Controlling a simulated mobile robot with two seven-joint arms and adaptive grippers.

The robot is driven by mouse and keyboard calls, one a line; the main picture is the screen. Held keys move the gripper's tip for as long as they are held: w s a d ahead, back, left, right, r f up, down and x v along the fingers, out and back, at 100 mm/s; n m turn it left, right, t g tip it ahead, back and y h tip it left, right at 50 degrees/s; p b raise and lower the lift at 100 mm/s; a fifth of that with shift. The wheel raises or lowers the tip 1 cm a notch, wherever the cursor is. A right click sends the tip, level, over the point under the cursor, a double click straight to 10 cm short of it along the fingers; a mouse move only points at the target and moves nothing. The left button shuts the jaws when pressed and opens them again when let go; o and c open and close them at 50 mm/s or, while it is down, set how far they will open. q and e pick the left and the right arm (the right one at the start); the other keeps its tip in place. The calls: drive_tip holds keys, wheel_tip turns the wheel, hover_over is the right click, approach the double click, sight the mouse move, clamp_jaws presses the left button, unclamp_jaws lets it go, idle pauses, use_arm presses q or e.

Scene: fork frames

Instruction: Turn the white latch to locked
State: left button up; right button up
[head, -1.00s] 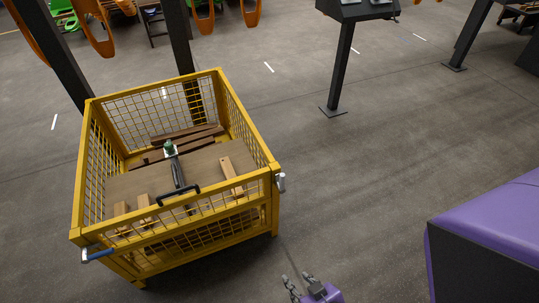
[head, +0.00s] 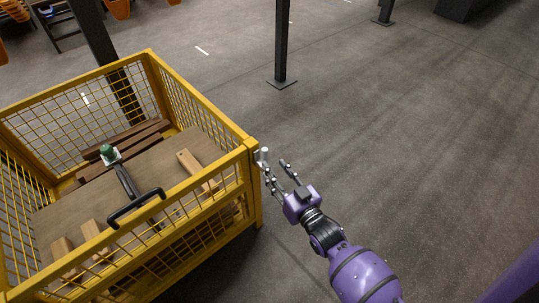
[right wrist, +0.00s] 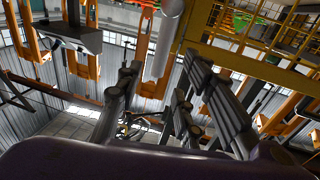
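The white latch (head: 264,155) is a short pale cylinder at the near right corner post of the yellow mesh crate (head: 253,147). In the right wrist view the white latch (right wrist: 166,38) is a pale rod at the top, beyond the space between my fingers. My right gripper (head: 277,170) is open, its fingers pointing at the latch. It is close to the latch, just right of and below it; whether a finger touches it I cannot tell. Its spread dark fingers also fill the middle of the right wrist view. My left gripper is not in view.
Inside the crate are a brown board (head: 165,158), wood pieces (head: 197,170) and a green-topped tool (head: 110,153). A black handle (head: 135,205) is at the crate's near side. A dark post (head: 282,45) stands behind. The floor to the right is clear.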

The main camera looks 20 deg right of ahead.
sight(266, 157)
drive_tip(key=w, duration=0.5)
drive_tip(key=w+a+b, duration=0.1)
drive_tip(key=w, duration=0.1)
drive_tip(key=shift+w, duration=0.2)
drive_tip(key=shift+a, duration=0.1)
clamp_jaws()
